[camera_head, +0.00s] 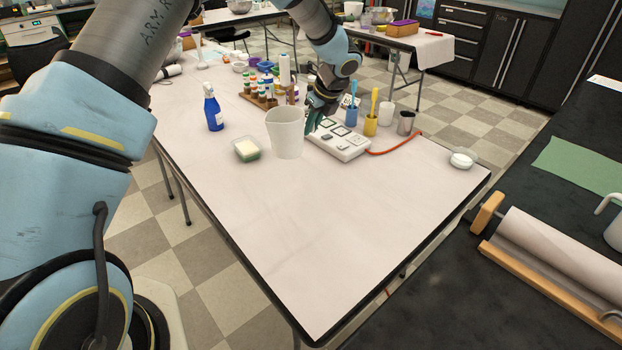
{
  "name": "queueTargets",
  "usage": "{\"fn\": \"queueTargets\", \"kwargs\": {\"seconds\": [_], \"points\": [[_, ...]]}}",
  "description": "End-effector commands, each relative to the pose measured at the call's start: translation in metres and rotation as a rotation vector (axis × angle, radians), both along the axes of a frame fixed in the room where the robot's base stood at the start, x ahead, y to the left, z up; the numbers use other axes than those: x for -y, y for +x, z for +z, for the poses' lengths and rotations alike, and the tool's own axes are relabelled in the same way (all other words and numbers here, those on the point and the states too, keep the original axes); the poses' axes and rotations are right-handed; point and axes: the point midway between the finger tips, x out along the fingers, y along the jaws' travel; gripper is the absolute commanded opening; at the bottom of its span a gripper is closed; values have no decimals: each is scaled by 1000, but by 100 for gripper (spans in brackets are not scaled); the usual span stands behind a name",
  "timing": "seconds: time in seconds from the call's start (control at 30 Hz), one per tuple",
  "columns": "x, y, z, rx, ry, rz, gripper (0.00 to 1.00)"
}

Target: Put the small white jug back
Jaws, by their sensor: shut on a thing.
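The small white jug (285,134) is upright over the white-covered table (300,240), left of the white power strip. My gripper (311,122) is at the jug's right side, its green fingers shut on it, seemingly at the handle. The handle itself is hidden by the fingers. I cannot tell whether the jug's base touches the table or is slightly above it.
A clear tub (246,150) and a blue bottle (213,108) stand left of the jug. A bottle rack (258,97) stands behind. The table's near part is clear.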

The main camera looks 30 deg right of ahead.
Motion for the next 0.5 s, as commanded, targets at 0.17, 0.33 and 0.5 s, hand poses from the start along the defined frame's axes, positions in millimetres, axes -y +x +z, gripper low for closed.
{"fn": "queueTargets", "kwargs": {"seconds": [0.17,0.33,0.5], "points": [[-3,0,-30,-2,6,4,0],[-2,0,-51,0,3,3,0],[-2,0,-63,-1,4,3,0]]}}
